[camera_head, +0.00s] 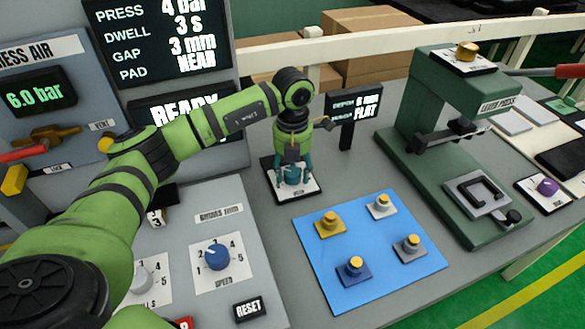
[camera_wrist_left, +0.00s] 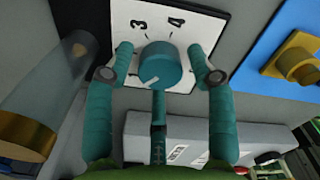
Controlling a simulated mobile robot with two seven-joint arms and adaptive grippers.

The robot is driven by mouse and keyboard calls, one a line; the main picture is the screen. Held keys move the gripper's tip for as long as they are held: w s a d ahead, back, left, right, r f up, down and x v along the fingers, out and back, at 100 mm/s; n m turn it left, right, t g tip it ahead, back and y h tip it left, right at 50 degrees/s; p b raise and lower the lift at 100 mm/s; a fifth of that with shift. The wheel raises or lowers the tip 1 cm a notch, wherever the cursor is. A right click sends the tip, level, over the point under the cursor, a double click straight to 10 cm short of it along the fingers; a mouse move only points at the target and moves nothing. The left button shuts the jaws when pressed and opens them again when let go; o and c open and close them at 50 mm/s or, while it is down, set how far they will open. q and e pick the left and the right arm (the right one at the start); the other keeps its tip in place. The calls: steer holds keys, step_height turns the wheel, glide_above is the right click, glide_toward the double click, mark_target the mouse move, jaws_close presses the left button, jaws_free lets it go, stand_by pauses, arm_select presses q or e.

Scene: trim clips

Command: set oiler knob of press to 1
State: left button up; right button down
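A round teal knob (camera_wrist_left: 160,66) with a white pointer mark sits on a white dial plate (camera_wrist_left: 120,25); the numbers 3 and 4 show beside it. Its mark points to the lower left of the wrist picture. My left gripper (camera_head: 292,172) is over this dial plate (camera_head: 312,187) in the head view, pointing down. In the wrist view its teal fingers stand on both sides of the knob, with a narrow gap on each side. The plate's label is too small to read, and part of the scale is hidden. My right gripper is not in view.
A blue mat (camera_head: 330,270) with several small knobbed blocks lies right of the dial. A control box with a blue SPEED knob (camera_head: 216,257) stands at the front left. A small display (camera_head: 352,105) is behind. The green lever press (camera_head: 420,110) stands to the right.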

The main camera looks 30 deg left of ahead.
mark_target(293, 171)
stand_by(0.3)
arm_select(q)
step_height(293, 171, up, 12)
stand_by(0.4)
stand_by(0.4)
